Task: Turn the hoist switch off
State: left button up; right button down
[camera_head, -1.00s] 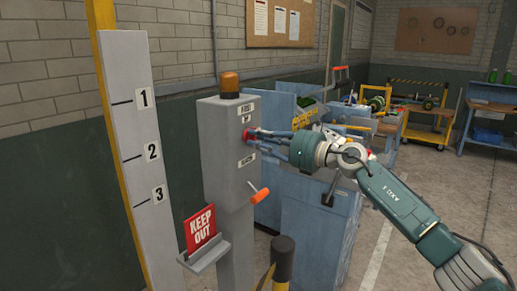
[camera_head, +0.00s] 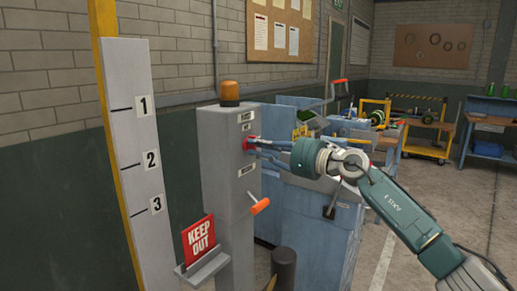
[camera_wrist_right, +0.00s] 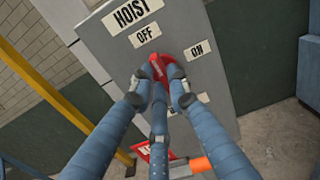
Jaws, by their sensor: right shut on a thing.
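The hoist switch (camera_head: 249,145) is a red knob on the front of a grey control post (camera_head: 222,165). In the right wrist view the red knob (camera_wrist_right: 157,64) sits below the HOIST plate (camera_wrist_right: 132,14) and the OFF label (camera_wrist_right: 145,36), with the ON label (camera_wrist_right: 199,50) to its right. My right gripper (camera_wrist_right: 158,92) is shut on the knob, its blue fingers around it. It also shows in the head view (camera_head: 256,147), reaching in from the right. The fingers cover part of the knob, so its exact pointing is hard to tell. My left gripper is not in view.
An orange-handled lever (camera_head: 260,206) sticks out low on the post, below my fingers. A red KEEP OUT sign (camera_head: 198,240) stands on a shelf at the post's left. An amber lamp (camera_head: 229,91) tops the post. Blue machinery (camera_head: 325,225) stands close behind my right arm.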

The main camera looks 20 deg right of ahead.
jog(key=c, duration=1.8)
grip_release()
jog(key=shift+f, duration=0.25)
jog(key=shift+o, duration=0.7)
jog(key=shift+d+r, duration=0.1)
jog(key=shift+r, duration=0.05)
jog(key=v, duration=1.2)
